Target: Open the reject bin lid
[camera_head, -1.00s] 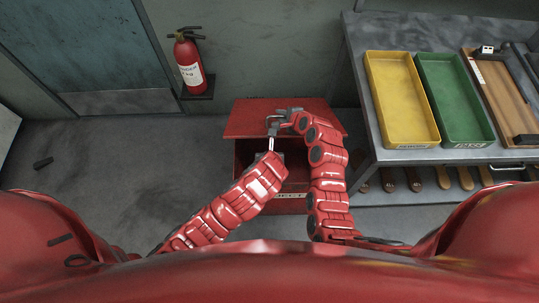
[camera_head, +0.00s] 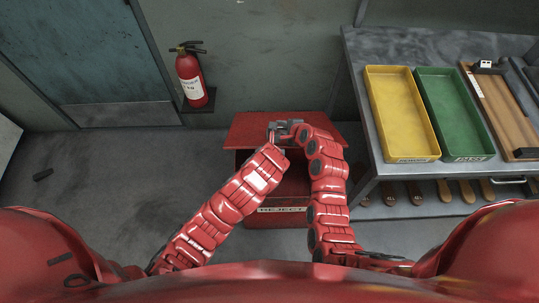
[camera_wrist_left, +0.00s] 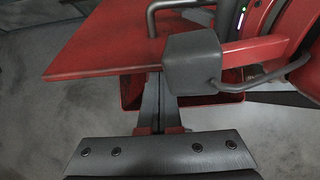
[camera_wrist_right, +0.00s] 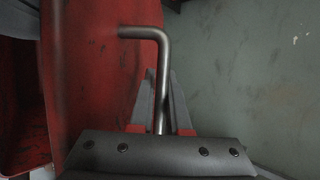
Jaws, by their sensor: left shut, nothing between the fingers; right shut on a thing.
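The red reject bin (camera_head: 262,219) stands on the floor, with a REJECT label on its front. Its red lid (camera_head: 320,130) is raised, and a dark gap shows between lid and body. My right gripper (camera_head: 284,128) is shut on the bent metal lid handle (camera_wrist_right: 163,75), which runs between its fingers in the right wrist view. My left gripper (camera_wrist_left: 153,105) is shut and empty, close to the lid's edge and below my right gripper in the left wrist view. Whether it touches the lid, I cannot tell. My left arm hides much of the bin's opening in the head view.
A metal table (camera_head: 362,100) with a yellow tray (camera_head: 400,115) and a green tray (camera_head: 452,115) stands right of the bin. A fire extinguisher (camera_head: 191,80) hangs on the wall to the left. The floor (camera_head: 120,185) left of the bin is mostly clear.

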